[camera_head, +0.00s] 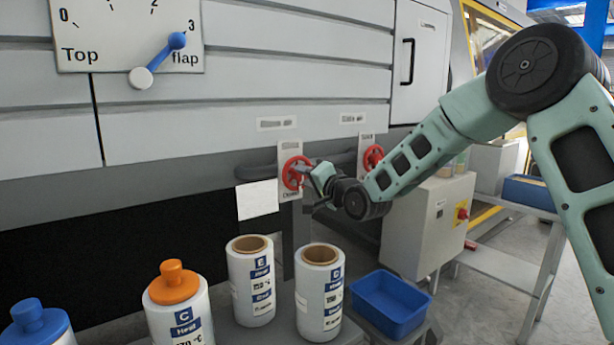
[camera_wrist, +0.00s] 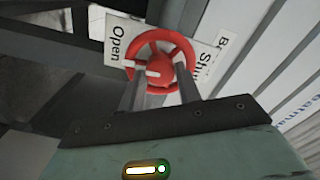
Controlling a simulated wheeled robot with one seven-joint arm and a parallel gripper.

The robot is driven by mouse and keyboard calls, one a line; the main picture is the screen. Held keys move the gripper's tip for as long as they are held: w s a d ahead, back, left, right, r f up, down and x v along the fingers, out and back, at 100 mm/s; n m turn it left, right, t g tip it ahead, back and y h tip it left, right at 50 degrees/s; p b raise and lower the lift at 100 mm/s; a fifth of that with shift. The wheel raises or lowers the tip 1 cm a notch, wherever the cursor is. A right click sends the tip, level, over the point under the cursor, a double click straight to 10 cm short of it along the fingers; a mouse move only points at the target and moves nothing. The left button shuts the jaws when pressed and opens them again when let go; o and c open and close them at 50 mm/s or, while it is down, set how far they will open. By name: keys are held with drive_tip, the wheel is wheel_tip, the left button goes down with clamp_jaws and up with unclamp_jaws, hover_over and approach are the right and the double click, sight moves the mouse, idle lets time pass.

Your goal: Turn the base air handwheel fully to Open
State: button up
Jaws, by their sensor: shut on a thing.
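The base air handwheel (camera_head: 293,173) is a red spoked wheel on a white plate on the machine's front. In the wrist view the handwheel (camera_wrist: 163,48) shows a red hub and a white mark on its lower left part. Its plate reads Open (camera_wrist: 116,42) on the left and Shut (camera_wrist: 207,66) on the right. The white mark lies on the Open side of the hub. My gripper (camera_head: 309,178) is at this wheel; in the wrist view its two fingers (camera_wrist: 162,84) are shut on the wheel's near side. The exact finger contact is partly hidden.
A second red handwheel (camera_head: 372,157) is close on the right, behind my arm. A dark rail (camera_head: 258,171) runs beside the wheels.

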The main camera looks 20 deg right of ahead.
drive_tip(key=shift+f+m, duration=0.15)
drive_tip(key=shift+m, duration=0.35)
drive_tip(key=o, duration=1)
drive_tip(key=shift+c, duration=0.2)
drive_tip(key=v, duration=1.7)
drive_tip(key=shift+s, duration=0.25)
